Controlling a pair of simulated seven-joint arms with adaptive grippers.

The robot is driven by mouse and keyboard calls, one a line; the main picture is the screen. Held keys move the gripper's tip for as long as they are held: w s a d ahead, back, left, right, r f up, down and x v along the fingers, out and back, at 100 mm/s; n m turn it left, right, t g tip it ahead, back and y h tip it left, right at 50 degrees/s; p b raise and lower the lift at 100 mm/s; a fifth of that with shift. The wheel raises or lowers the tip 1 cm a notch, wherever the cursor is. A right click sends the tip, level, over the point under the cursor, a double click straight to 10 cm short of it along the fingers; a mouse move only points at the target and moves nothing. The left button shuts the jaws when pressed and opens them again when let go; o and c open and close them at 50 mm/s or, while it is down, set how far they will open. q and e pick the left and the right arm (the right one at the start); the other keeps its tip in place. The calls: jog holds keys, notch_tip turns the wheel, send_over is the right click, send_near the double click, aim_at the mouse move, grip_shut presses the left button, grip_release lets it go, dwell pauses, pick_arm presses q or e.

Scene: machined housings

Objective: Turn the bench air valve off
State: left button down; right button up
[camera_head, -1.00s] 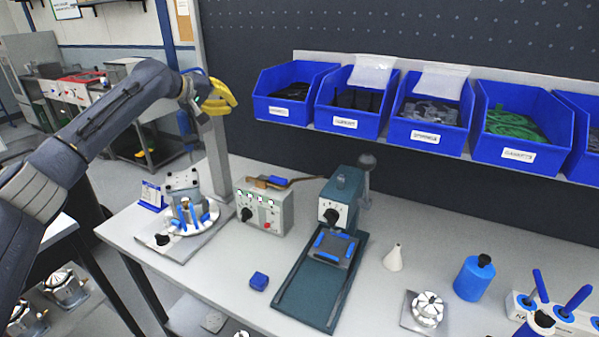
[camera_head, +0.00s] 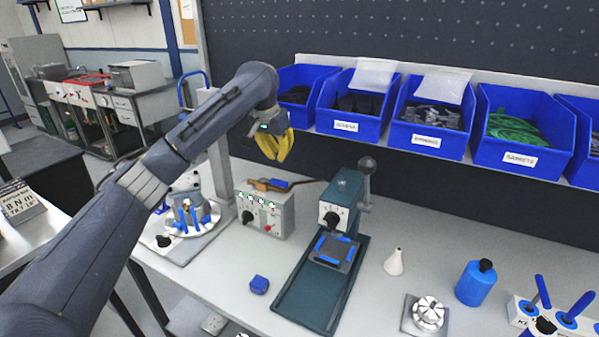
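A brass-coloured fitting with a blue handle (camera_head: 278,183), which looks like the bench air valve, shows at the top of the grey control box (camera_head: 264,212). A thin brown pipe runs from it to the right, behind the press. The handle lies roughly along the pipe. My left gripper (camera_head: 276,158) has yellow fingers pointing down and hangs above the fitting, apart from it. Nothing shows in the fingers; their gap is too unclear to judge. My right gripper is out of view.
A green press (camera_head: 340,205) with a ball-ended lever stands right of the box. Blue bins (camera_head: 348,122) on a shelf are close to the right of my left gripper. A round fixture (camera_head: 189,216) stands left.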

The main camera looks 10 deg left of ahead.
aim_at(273, 182)
pick_arm(q)
jog(key=shift+d+f, duration=0.2)
jog(key=x, duration=0.9)
jog(key=shift+w, duration=0.2)
jog(key=shift+f, duration=0.15)
